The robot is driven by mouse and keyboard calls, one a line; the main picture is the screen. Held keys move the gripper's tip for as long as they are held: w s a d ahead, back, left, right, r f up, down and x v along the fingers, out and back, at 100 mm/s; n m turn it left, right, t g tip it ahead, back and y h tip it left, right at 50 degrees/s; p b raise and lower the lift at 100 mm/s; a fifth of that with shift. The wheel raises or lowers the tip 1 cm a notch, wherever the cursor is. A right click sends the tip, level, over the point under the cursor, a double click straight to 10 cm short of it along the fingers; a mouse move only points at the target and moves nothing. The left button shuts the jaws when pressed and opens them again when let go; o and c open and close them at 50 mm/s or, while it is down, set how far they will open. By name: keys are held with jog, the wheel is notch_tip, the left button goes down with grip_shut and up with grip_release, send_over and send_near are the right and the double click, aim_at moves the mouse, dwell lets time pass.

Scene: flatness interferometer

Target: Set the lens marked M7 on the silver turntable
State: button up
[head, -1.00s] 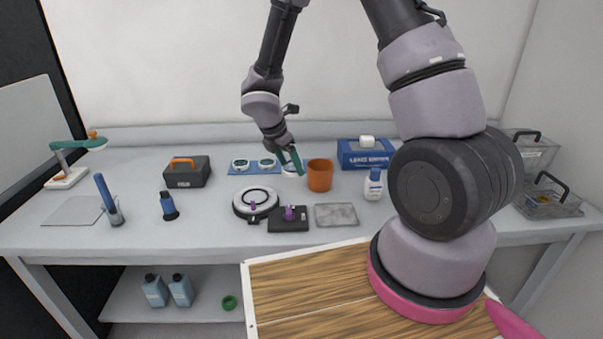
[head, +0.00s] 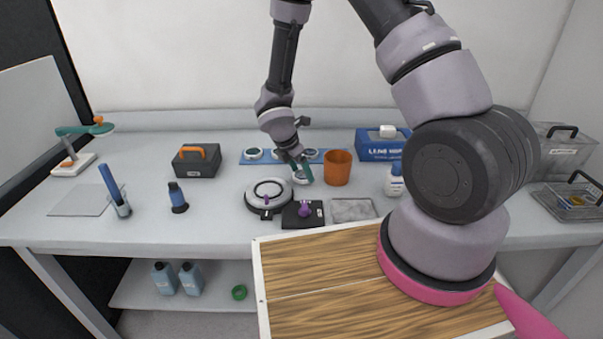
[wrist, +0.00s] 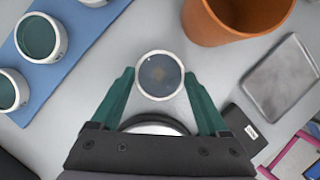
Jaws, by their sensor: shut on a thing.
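My gripper (wrist: 160,88) is shut on a round lens (wrist: 160,75) with a white rim and dark glass. No M7 mark can be read on it. In the head view my gripper (head: 301,172) holds the lens (head: 300,181) above the bench, behind and right of the turntable. The silver turntable (head: 250,199) is a round disc with a dark ring on top. In the wrist view the turntable (wrist: 155,127) is mostly hidden behind my gripper.
A blue mat (wrist: 58,65) with several white-rimmed lenses lies behind the turntable. An orange cup (head: 338,168) stands close right of my gripper. A black block with a purple knob (head: 304,209) sits right of the turntable, beside a grey plate (head: 353,210). A black toolbox (head: 196,163) is left.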

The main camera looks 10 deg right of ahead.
jog(key=shift+f, duration=0.4)
jog(key=shift+f, duration=0.1)
jog(key=o, duration=1.3)
